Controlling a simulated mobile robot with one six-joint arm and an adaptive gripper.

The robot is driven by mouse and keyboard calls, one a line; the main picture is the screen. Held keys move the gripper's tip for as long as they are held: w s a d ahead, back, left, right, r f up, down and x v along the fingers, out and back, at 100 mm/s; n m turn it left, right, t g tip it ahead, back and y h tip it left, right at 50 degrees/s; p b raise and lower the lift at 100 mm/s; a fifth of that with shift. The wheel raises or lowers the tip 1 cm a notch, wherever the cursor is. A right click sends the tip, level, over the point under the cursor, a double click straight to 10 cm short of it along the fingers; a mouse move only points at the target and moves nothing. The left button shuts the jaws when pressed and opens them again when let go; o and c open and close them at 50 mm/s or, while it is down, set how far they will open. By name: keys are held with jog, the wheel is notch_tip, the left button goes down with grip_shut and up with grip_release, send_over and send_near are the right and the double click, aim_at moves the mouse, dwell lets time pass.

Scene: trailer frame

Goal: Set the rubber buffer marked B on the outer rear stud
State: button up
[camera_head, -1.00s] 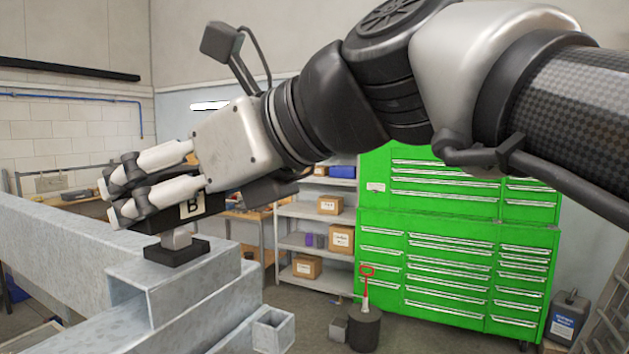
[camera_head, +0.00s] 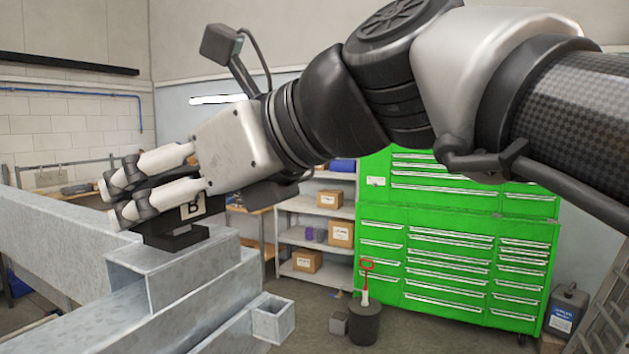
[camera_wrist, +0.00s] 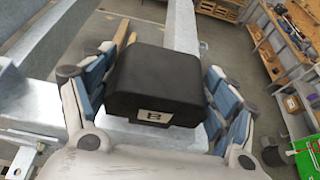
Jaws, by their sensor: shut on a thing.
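The black rubber buffer (camera_head: 192,210) has a white label marked B facing the head camera. It also shows in the wrist view (camera_wrist: 155,85), between my finger pads. My gripper (camera_head: 116,200) is shut on its sides and holds it roughly level over the end of the galvanised trailer frame (camera_head: 215,277). The stud there is almost entirely hidden by the buffer. I cannot tell whether the buffer touches the seat.
A long galvanised beam (camera_head: 50,235) runs at the left, with a stepped, open-ended tube (camera_head: 273,318) in front. A green tool cabinet (camera_head: 450,260), shelves with boxes (camera_head: 340,233) and a dark bin (camera_head: 365,325) stand behind, clear of my gripper.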

jog(key=shift+f+b, duration=0.4)
jog(key=shift+f, duration=0.3)
jog(key=o, duration=1.3)
jog(key=v, duration=1.2)
